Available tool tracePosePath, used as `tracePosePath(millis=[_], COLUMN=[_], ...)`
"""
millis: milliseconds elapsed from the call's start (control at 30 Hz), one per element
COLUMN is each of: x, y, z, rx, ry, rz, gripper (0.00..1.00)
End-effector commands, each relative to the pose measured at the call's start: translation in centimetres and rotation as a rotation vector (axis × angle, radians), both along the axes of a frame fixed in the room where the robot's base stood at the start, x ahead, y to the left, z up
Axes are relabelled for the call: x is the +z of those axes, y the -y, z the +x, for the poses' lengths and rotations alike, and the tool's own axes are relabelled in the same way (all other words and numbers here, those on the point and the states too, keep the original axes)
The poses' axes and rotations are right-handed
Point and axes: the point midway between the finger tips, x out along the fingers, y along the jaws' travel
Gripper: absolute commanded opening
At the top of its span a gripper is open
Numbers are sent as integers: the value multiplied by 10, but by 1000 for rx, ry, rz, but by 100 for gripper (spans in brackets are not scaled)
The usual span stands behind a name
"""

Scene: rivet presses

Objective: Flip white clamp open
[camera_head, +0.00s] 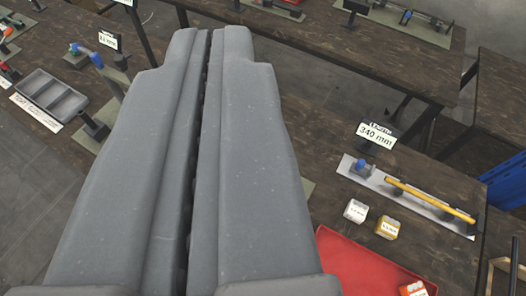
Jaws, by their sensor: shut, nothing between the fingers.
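My gripper (207,40) fills the middle of the view, seen from behind, with its two grey fingers side by side and only a thin dark slit between them. It is shut and empty, and points out over the dark wooden benches. I cannot make out a white clamp for certain. On the right bench a long white plate (446,216) carries a yellow rod (430,198) and a small blue-topped part (361,165) at its left end. My fingers hide the middle of the benches.
A "340 mm" sign (377,135) stands behind the plate. Two small boxes, one white (356,211) and one yellow (387,227), and a red tray (350,262) lie nearer. A grey compartment tray (50,95) is at left. Grey floor shows between benches.

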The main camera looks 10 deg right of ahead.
Motion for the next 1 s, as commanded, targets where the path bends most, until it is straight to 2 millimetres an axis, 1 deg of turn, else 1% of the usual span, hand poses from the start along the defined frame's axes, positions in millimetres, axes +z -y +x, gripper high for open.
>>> tracePosePath(millis=[300, 367, 467, 533, 567, 600, 667, 700, 733, 767, 800, 867, 900, 967, 1000], x=[-1, -7, -32, -61, -75, -96, -130, -154, -173, -191, -215, -252, -274, -308, -328], y=[0, 0, -1, -2, 3, 5, 5, 3, 2, 1, -2, -5, -7, -10, -12], z=[2, 7, 29, 51, 60, 74, 94, 105, 114, 121, 129, 140, 146, 152, 154], rx=[1, 2, 7, 16, 22, 32, 49, 62, 74, 87, 105, 135, 156, 188, 212], ry=[-4, -16, -66, -120, -145, -183, -242, -283, -314, -344, -383, -440, -473, -524, -555], rz=[-3, -12, -48, -91, -113, -145, -197, -233, -259, -287, -321, -374, -410, -458, -487], gripper=[0, 0, 0, 0, 0, 0, 0, 0, 0, 0, 0, 0, 0, 0, 0])
